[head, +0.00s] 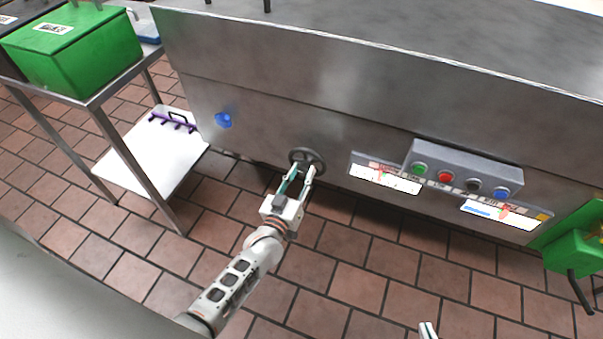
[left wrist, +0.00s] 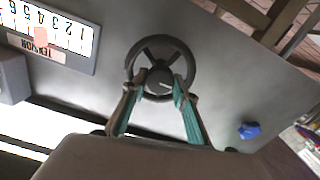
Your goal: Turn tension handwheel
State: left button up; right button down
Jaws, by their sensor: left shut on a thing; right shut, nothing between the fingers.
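The tension handwheel (head: 307,158) is a dark round wheel with spokes on the front of the steel machine. It also shows in the left wrist view (left wrist: 183,50), with a hub at its middle. My left gripper (head: 301,172) reaches it from below, and in the left wrist view its teal-padded fingers (left wrist: 154,88) sit on either side of the hub, shut on the handwheel. My right gripper (head: 428,329) shows only as fingertips at the bottom edge of the head view, shut and empty, away from the machine.
A control box (head: 465,168) with several coloured buttons is right of the handwheel, above label plates. A blue knob (head: 223,120) is on the panel to the left. A steel table with a green bin (head: 75,50) stands at left. Another green object (head: 578,243) is at right. The tiled floor in front is clear.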

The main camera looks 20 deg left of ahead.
aim_at(302, 151)
pick_arm(q)
jog(key=o, duration=1.1)
notch_tip(302, 151, up, 10)
jog(key=shift+f, duration=0.1)
